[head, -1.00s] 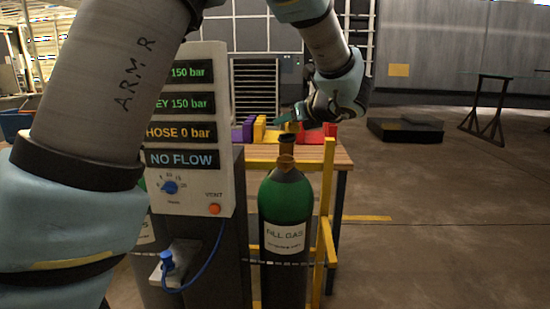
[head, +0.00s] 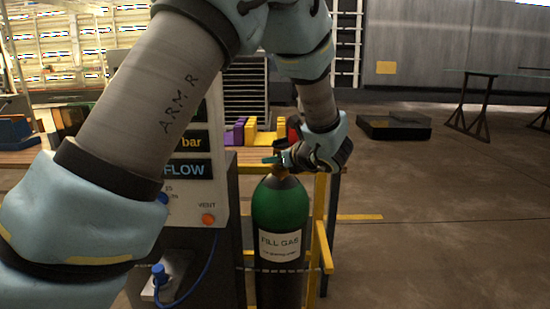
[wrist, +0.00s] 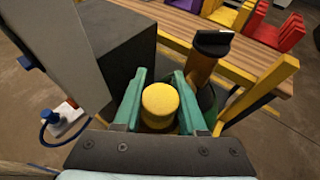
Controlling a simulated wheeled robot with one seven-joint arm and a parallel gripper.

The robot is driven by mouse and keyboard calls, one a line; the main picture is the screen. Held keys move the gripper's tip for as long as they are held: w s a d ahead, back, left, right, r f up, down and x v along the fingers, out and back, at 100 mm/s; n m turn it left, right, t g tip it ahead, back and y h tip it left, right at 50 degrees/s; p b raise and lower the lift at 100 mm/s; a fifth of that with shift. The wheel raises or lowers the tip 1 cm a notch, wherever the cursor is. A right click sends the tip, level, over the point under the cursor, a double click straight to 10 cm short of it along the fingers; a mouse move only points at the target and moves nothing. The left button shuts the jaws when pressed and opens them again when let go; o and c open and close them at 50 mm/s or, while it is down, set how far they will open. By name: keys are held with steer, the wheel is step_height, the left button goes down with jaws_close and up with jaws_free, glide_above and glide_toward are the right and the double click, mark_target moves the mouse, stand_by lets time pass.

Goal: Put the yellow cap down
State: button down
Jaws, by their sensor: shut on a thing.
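The yellow cap (wrist: 160,104) sits between the two green fingers of my gripper (wrist: 160,100) in the wrist view, and they are shut on it. In the head view, my gripper (head: 274,159) is by the top of the green fill gas cylinder (head: 280,208), and the cap cannot be made out there. The cylinder's brass neck with its black top (wrist: 213,42) rises just beyond the right finger in the wrist view. Whether the cap touches anything below it is hidden.
A wooden table (wrist: 185,28) with purple, yellow and red holders stands behind the cylinder. A yellow frame (head: 319,230) stands beside the cylinder. The grey panel (head: 215,140) with a blue hose is at its left. Open floor lies to the right.

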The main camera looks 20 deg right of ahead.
steer(key=shift+f, duration=0.2)
steer(key=shift+c, duration=2.3)
jaws_free()
steer(key=shift+r, duration=0.1)
steer(key=shift+r, duration=0.1)
